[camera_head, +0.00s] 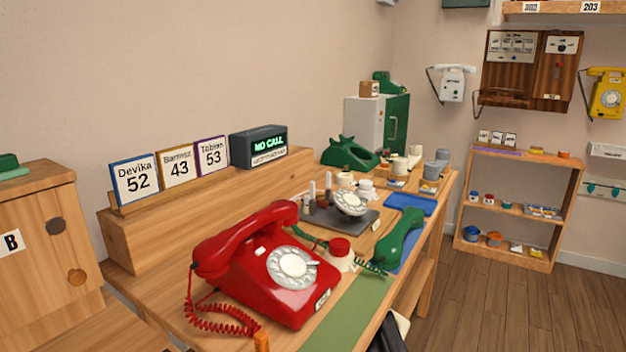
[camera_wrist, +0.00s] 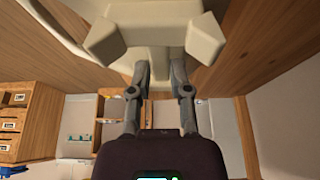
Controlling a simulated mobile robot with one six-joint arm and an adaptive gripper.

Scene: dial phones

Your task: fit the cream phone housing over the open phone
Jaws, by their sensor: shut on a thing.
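The cream phone housing (camera_wrist: 145,28) fills the top of the wrist view. My gripper (camera_wrist: 160,68) is shut on it, with both grey fingers reaching up to its underside. The far side of the housing is cut off by the frame. In the head view only a small cream piece (camera_head: 402,322) shows at the bottom edge, next to a dark part that may be my gripper. The open phone (camera_head: 350,203) stands mid-bench on a dark mat, its dial facing up and its inner parts bare. The housing is apart from it, nearer the bench's front right edge.
A red phone (camera_head: 290,270) with a coiled cord stands at the front. A green handset (camera_head: 402,238) lies on a blue mat just right of the open phone. A red-topped cream pot (camera_head: 340,252) stands between. A green housing (camera_head: 348,153) and cups stand behind. A green mat (camera_head: 350,312) is bare.

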